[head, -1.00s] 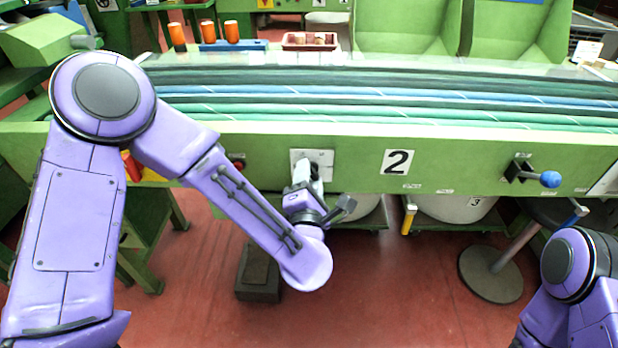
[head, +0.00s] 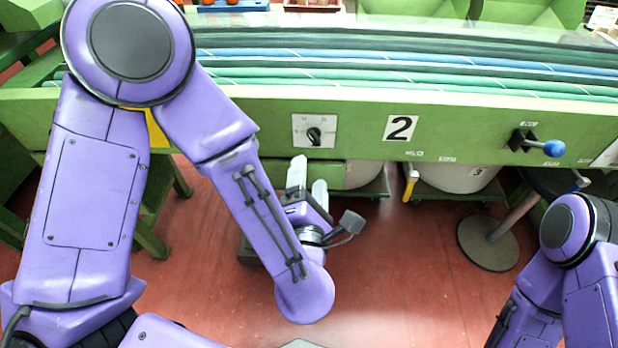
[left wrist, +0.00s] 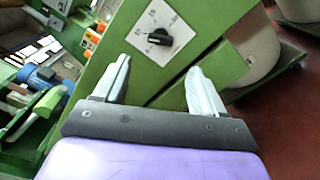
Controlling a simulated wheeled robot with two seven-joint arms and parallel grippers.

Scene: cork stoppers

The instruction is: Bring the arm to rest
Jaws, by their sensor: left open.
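My left arm comes in from the left in the head view, bent at the elbow. Its gripper (head: 309,180) hangs in front of the green machine front, below a white plate with a black rotary knob (head: 314,135). In the left wrist view the gripper (left wrist: 160,88) has its two pale fingers wide apart with nothing between them. The knob (left wrist: 160,36) shows there beyond the fingertips, clear of them. Part of my right arm (head: 570,255) shows at the lower right of the head view; its gripper is out of the picture.
A round-based stand (head: 488,243) is at the right. Red floor (head: 410,270) is open between my arms.

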